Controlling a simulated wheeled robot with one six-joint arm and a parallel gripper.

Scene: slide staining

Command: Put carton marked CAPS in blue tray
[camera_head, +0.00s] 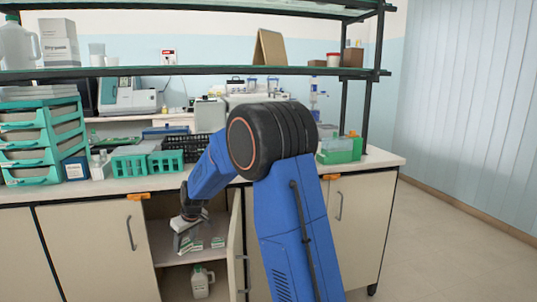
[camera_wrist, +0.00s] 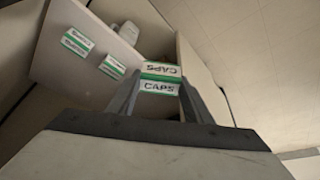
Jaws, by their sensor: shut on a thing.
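The carton marked CAPS (camera_wrist: 159,88) is white with green bands and sits between the fingers of my gripper (camera_wrist: 157,100) in the wrist view. Two of its faces show the word CAPS. In the head view my gripper (camera_head: 184,236) is inside the open cupboard, just above its shelf, and the held carton is hard to make out there. A blue tray-like thing (camera_head: 164,132) is on the bench top behind the green baskets, partly hidden.
Other small green-and-white cartons (camera_head: 217,242) lie on the cupboard shelf (camera_wrist: 62,62). A white jug (camera_head: 202,281) stands below it. The cupboard door (camera_head: 236,245) is open beside my arm. Green baskets (camera_head: 130,161) and a black crate (camera_head: 190,146) crowd the bench.

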